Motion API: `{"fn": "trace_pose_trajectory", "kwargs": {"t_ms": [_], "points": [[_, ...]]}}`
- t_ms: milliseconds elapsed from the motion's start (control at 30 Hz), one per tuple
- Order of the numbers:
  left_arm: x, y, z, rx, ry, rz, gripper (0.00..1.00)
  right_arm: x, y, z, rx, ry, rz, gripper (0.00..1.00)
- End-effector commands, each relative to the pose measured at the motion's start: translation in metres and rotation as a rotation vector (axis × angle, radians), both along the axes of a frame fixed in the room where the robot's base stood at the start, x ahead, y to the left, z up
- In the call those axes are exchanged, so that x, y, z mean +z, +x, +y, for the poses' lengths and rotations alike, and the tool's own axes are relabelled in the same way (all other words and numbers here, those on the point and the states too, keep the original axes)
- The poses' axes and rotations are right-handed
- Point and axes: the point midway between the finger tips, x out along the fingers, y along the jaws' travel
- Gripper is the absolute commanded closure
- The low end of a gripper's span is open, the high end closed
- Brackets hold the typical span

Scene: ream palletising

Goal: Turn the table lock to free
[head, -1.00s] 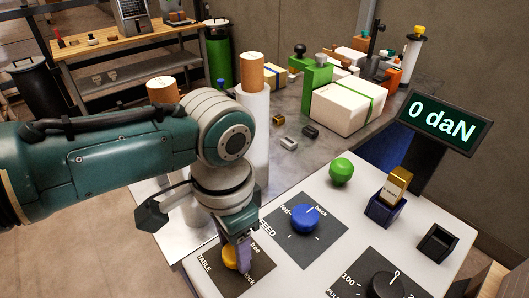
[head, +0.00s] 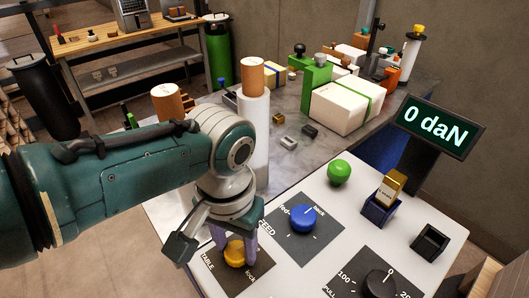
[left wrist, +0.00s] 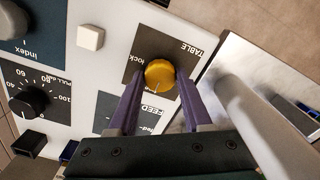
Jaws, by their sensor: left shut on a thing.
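The table lock is a yellow knob (head: 235,253) on a dark plate (head: 243,283) marked TABLE and lock, at the near left of the white panel. My left gripper (head: 234,243) points down over it, with its purple fingers shut on the knob's two sides. In the left wrist view the knob (left wrist: 160,73) sits between the fingertips (left wrist: 160,84). A small pale mark on the knob points down in that view, to the right of the word lock. My right gripper is not in view.
The blue FEED knob (head: 303,217) is close to the right of my gripper. A green ball-shaped knob (head: 339,172), a blue holder (head: 379,212) and a black dial (head: 381,284) stand farther right. A white roll (head: 254,135) stands behind my wrist. The display (head: 437,124) reads 0 daN.

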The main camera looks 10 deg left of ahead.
Motion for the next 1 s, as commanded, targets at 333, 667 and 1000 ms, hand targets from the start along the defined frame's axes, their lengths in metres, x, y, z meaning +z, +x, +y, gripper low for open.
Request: {"fn": "trace_pose_trajectory", "kwargs": {"t_ms": [333,667,1000], "points": [[0.001,0.001,-0.001,0.005,-0.003,-0.001,1.0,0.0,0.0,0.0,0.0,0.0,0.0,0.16],[0.0,0.0,0.0,0.003,-0.001,-0.001,0.2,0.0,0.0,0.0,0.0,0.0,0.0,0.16],[0.016,0.001,0.0,0.002,-0.002,-0.002,0.2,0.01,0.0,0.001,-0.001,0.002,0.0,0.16]]}}
